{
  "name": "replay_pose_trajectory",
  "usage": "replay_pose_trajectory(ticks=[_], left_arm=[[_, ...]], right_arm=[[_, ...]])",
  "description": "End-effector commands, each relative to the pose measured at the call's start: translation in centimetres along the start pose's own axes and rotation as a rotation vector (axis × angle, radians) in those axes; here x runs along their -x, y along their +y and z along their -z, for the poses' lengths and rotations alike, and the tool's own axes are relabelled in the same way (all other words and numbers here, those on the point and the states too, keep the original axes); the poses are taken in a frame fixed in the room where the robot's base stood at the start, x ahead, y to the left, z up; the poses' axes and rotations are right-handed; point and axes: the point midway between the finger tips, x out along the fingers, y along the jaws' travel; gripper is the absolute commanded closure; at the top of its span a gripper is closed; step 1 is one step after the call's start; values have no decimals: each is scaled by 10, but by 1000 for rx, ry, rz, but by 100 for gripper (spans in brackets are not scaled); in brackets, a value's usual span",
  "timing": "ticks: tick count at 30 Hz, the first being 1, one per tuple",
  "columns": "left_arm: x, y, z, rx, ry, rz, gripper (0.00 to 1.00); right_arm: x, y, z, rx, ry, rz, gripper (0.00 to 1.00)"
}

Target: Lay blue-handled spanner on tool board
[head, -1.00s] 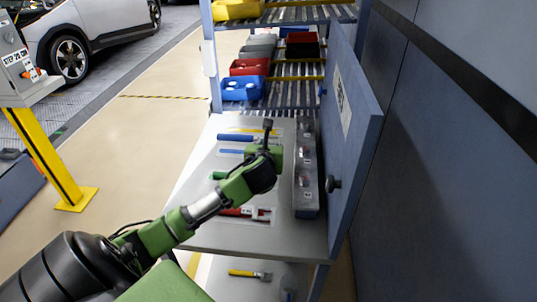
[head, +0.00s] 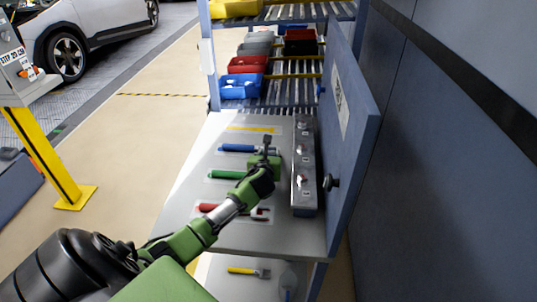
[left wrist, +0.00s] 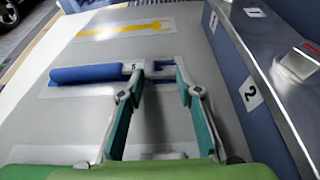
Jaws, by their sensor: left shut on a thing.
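The blue-handled spanner (head: 235,148) is at the blue place on the grey tool board (head: 215,228), level with it or very slightly above; I cannot tell if it touches. In the left wrist view the spanner (left wrist: 85,74) has its blue handle to the left and its grey head to the right, over a white label. My left gripper (head: 266,142) is shut on the spanner near its head. Its two fingers (left wrist: 155,70) reach down on either side of the grey metal part. My right gripper is not in view.
A yellow spanner outline (head: 250,129) lies bare behind. Green-handled (head: 225,174) and red-handled (head: 210,208) tools lie nearer me. A numbered metal box (head: 304,170) borders the board's right side, beside a blue panel door (head: 350,130). A yellow-handled tool (head: 242,271) lies below.

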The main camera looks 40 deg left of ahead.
Motion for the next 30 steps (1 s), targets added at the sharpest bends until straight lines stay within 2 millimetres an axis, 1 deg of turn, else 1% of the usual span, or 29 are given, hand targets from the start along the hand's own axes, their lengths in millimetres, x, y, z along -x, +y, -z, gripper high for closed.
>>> replay_pose_trajectory(ticks=[5,6,8,20,25,30], left_arm=[[0,0,0,-1,-2,0,93],[0,0,1,0,0,0,66],[0,0,1,0,0,0,51],[2,0,-1,0,-1,0,51],[16,0,-1,-1,-2,1,51],[42,0,-1,-1,-2,2,51]], right_arm=[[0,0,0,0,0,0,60],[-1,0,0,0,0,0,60],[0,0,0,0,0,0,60],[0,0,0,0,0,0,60],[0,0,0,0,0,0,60],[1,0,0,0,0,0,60]])
